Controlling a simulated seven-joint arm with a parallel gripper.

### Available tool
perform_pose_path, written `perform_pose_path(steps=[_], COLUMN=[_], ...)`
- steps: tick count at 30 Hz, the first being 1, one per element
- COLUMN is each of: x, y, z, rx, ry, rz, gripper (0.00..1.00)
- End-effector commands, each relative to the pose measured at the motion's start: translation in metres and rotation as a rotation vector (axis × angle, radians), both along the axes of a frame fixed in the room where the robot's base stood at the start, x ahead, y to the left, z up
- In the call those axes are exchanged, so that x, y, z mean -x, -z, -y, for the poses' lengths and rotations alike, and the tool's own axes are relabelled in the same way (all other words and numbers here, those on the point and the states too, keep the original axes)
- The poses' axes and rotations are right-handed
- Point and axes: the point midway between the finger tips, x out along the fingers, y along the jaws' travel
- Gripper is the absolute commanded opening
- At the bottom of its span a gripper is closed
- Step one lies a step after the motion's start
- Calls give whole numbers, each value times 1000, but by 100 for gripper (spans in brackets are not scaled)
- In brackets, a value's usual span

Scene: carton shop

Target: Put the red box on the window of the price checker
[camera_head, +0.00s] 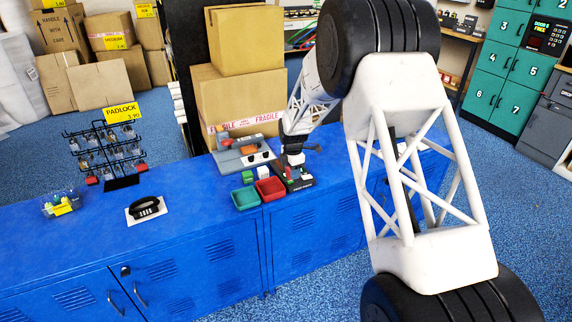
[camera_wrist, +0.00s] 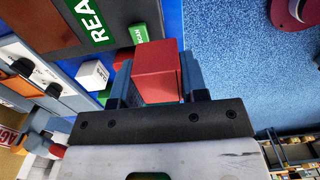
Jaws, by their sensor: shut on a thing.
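My gripper (camera_wrist: 156,82) is shut on the red box (camera_wrist: 157,58), which sits between its two fingers in the wrist view. In the head view my gripper (camera_head: 293,160) is small and hangs low over the counter, by the price checker (camera_head: 301,183). The price checker is a dark, flat device. In the wrist view the price checker (camera_wrist: 40,22) is at the upper left, with a green label reading "REA…" and a smaller green label reading "SCAN" (camera_wrist: 140,32). The red box appears beside and partly in front of that end.
A green tray (camera_head: 245,198) and a red tray (camera_head: 270,191) stand left of the price checker, with small green and white boxes behind. A grey device (camera_head: 241,155) stands farther back. A padlock rack (camera_head: 105,152) is at left. The counter (camera_head: 190,235) between is mostly clear.

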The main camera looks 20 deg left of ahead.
Motion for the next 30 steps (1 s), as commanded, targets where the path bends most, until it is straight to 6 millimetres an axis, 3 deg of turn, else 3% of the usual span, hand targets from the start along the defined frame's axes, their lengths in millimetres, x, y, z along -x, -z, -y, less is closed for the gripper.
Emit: perform_pose_path(steps=[17,30], x=[-6,-46], y=[0,4], z=[0,-23], rx=[-1,-1], ry=[0,0], rz=[1,1], gripper=[13,13])
